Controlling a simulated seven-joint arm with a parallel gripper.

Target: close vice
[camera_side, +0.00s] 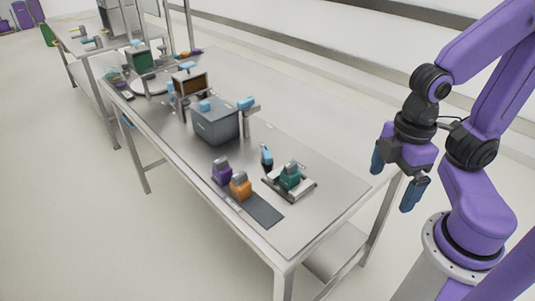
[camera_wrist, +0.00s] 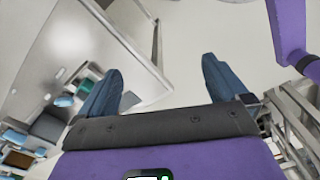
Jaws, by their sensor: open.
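The vice (camera_side: 301,191) appears to be the grey metal device near the right end of the steel table. A teal block (camera_side: 290,175) sits on it, and a blue-topped handle (camera_side: 266,155) stands at its left side. I cannot tell how far apart its jaws are. My gripper (camera_side: 398,180) hangs to the right of the table, well apart from the vice, with its blue fingers spread and nothing between them. In the wrist view my gripper (camera_wrist: 158,68) is open over the floor; a small teal patch (camera_wrist: 65,101) beside the left finger may be the block.
Purple (camera_side: 221,173) and orange (camera_side: 240,187) blocks stand by a dark flat strip (camera_side: 262,210) left of the vice. More items crowd the far end of the steel table (camera_side: 310,232). Its near right corner is clear.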

